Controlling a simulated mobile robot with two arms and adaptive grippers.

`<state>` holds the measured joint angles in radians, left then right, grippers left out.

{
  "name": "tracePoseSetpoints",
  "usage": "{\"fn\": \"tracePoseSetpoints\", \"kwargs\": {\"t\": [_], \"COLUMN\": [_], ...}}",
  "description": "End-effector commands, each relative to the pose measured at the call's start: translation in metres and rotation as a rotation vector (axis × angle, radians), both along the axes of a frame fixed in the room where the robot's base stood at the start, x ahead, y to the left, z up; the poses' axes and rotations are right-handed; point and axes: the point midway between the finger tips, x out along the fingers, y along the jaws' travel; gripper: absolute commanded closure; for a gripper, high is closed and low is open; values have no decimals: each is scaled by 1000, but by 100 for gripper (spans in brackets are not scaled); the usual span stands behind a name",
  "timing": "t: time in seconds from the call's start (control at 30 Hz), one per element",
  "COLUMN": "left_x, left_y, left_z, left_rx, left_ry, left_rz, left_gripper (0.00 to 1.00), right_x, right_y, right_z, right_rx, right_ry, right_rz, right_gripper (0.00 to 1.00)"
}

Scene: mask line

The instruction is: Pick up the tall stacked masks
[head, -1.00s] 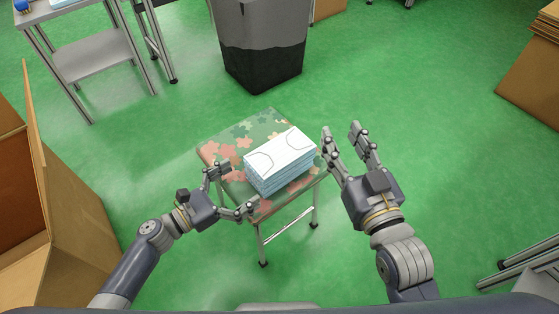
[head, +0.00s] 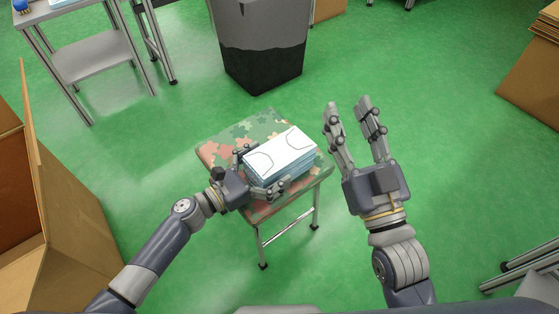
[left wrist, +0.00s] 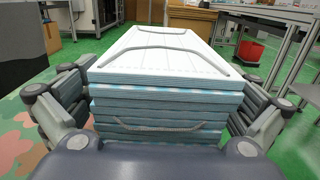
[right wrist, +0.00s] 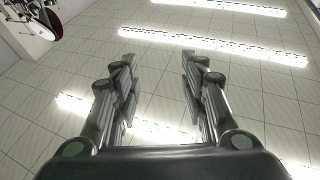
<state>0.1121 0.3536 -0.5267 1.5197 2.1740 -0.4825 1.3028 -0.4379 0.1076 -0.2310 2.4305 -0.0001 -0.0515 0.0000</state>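The tall stack of masks (head: 283,150) is a block of white and pale blue layers on a small stool (head: 222,150) with a flowered seat. My left gripper (head: 262,168) is at the stack's near left end, one finger on each side. In the left wrist view the stack (left wrist: 165,105) fills the space between the fingers. The fingers are spread and very close to its sides; I cannot tell if they touch. My right gripper (head: 349,106) is open and empty, right of the stool. In the right wrist view it (right wrist: 158,60) points up at the ceiling.
A grey and black bin (head: 262,50) stands behind the stool. A metal table (head: 95,60) is at the back left. A cardboard box (head: 60,215) is at the left and stacked cardboard (head: 530,85) at the right. Green floor is free around the stool.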

Motion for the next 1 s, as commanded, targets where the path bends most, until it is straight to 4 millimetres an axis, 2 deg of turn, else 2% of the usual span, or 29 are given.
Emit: {"fn": "tracePoseSetpoints", "kwargs": {"t": [0.03, 0.2, 0.23, 0.73, 1.0], "left_x": [0, 0, 0, 0, 0], "left_y": [0, 0, 0, 0, 0], "left_z": [0, 0, 0, 4, 18], "left_rx": [0, 0, -1, -1, -2], "left_ry": [0, 0, -1, -2, -3], "left_rz": [0, 0, 0, -1, -1], "left_gripper": [11, 50, 52, 52, 52], "right_x": [0, 0, 0, 2, 8], "right_y": [0, 0, 0, 0, -3], "right_z": [0, 0, 0, -3, -38], "right_rx": [0, 0, 0, -7, -56], "right_ry": [0, 1, 1, 24, 207], "right_rz": [0, 0, 0, -1, -12], "right_gripper": [60, 60, 60, 60, 60]}}
